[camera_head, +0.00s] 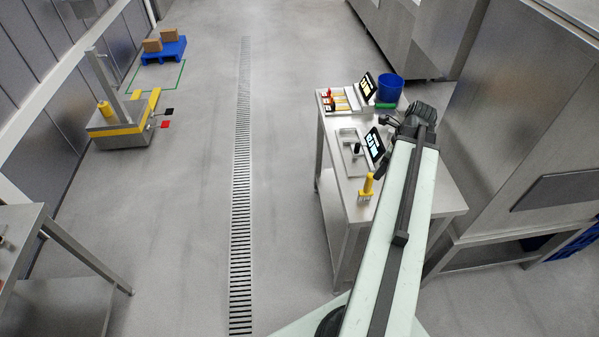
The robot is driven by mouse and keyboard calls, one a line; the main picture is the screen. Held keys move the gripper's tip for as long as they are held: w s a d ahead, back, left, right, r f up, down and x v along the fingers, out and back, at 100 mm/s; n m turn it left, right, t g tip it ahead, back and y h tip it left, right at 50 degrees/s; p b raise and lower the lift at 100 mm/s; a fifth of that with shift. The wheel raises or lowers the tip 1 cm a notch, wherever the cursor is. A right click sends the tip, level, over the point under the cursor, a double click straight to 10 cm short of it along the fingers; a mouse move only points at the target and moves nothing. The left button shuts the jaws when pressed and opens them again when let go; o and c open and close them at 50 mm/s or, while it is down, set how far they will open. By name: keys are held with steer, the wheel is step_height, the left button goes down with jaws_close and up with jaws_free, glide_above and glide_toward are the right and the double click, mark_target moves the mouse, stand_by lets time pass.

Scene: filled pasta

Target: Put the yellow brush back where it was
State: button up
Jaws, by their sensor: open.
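A yellow-handled object (367,188), which looks like the yellow brush, stands upright near the front left edge of the steel table (413,208). Its handle points up and its lower end is pale. My arm reaches over the table from the bottom of the view. The arm hides part of the table.
A tray (322,102) with small red, yellow and white items is at the table's back left, beside a tilted screen (367,86). A second screen (375,145) stands by a metal plate (350,152). A blue bin (390,88) is behind.

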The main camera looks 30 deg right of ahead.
steer(key=w+a+n+g, duration=0.1)
steer(key=w+a+n, duration=0.6)
steer(key=a, duration=0.4)
steer(key=w+a+n+g, duration=0.1)
steer(key=w+a+n, duration=0.3)
steer(key=a+n, duration=0.55)
steer(key=w+a+n+h, duration=0.1)
steer(key=w+a+n, duration=0.1)
steer(key=a+n, duration=1.1)
steer(key=a, duration=0.6)
steer(key=shift+a+f, duration=0.25)
steer(key=shift+f, duration=0.1)
